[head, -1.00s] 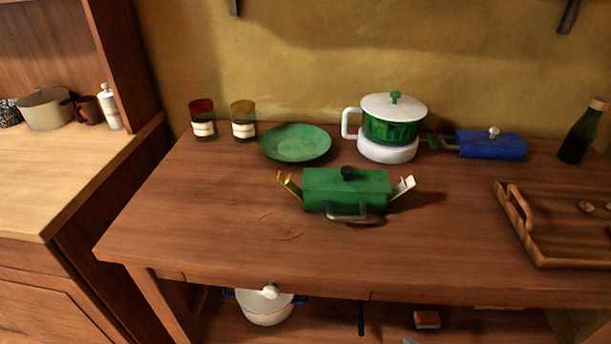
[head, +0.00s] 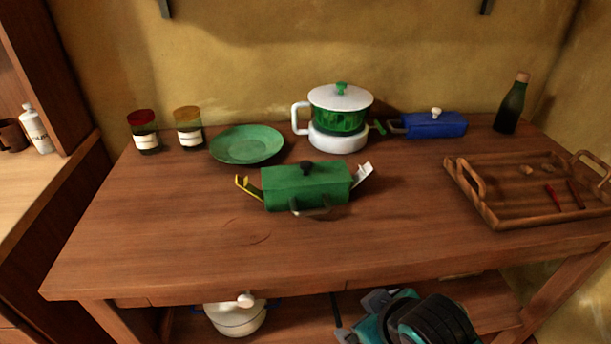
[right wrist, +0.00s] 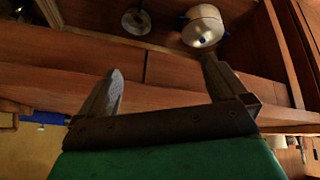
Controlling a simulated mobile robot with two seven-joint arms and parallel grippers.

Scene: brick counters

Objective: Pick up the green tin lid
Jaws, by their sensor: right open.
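The green tin (head: 280,201) stands at the middle of the table in the head view. Its green lid (head: 283,176) has a dark knob on top and appears to be on the tin. A yellow piece sticks out at the left end, a white one at the right, and a metal handle shows at the front. My right gripper (head: 387,297) is low at the table's front edge, well short of the tin; it is open and empty in the right wrist view (right wrist: 165,88). My left gripper is out of view.
A green plate (head: 247,146), a white-and-green pot (head: 340,119) and a blue tin (head: 433,125) stand behind the tin. A wooden tray (head: 490,216) lies to the right. The table (head: 180,240) is clear in front.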

